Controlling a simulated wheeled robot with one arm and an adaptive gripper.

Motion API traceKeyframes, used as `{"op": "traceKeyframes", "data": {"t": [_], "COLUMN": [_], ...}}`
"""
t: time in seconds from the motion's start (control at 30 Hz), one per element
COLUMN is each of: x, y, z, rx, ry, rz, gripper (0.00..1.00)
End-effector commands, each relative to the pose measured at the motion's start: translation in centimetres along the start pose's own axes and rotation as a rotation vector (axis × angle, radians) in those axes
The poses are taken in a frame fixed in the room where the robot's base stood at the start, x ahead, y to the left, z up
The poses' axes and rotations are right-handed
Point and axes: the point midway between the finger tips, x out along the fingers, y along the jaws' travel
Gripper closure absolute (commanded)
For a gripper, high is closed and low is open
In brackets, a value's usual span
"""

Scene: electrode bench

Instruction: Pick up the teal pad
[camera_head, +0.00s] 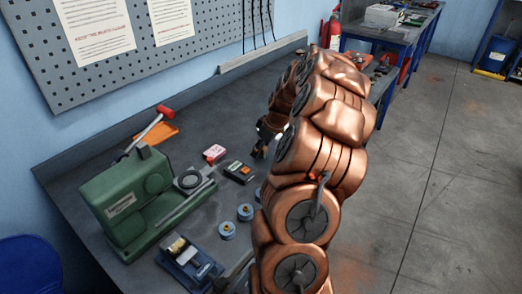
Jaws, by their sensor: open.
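Small round blue-teal pieces with tan centres lie on the dark grey bench: one at the front (227,230), one behind it (245,212), and one partly hidden by my arm (258,194). I cannot tell whether one of these is the teal pad; no other clearly teal pad shows. My gripper (260,152) is above the bench, beyond these pieces and mostly behind my copper-coloured arm. Its dark fingers are small in view, open, with nothing visible between them.
A green machine (128,205) stands at left on the bench (190,130). A black-and-orange device (240,172), a red-and-white box (214,153), an orange sheet (157,134) with a red-headed hammer (149,125), and a blue device (187,262) lie around. A pegboard wall stands behind.

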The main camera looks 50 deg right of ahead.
Motion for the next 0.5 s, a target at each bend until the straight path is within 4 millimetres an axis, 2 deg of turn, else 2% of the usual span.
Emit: {"op": "traceKeyframes", "data": {"t": [0.07,0.5], "x": [0.01,0.0], "y": [0.0,-0.02], "z": [0.01,0.02], "rx": [0.0,0.0], "ry": [0.0,-0.001], "rz": [0.0,-0.001], "gripper": [0.46,0.92]}}
